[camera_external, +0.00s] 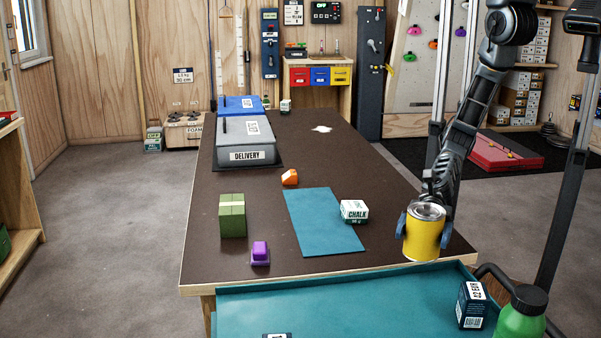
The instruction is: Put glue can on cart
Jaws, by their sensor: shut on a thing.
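The glue can looks to be the yellow can (422,236) with a grey metal lid, at the near right corner of the dark table (240,262). My gripper (426,228) is shut on the can, with one blue finger on each side of it. The can is upright; I cannot tell whether its base touches the table or is just above it. The cart looks to be the teal-topped surface (330,302) in front of the table's near edge. Its near part is cut off by the frame.
A black box (471,305) and a green bottle (521,315) stand at the cart's right. Another dark box (277,336) shows at the bottom edge. A chalk box (354,211) stands by a teal mat (322,222). The cart's middle is clear.

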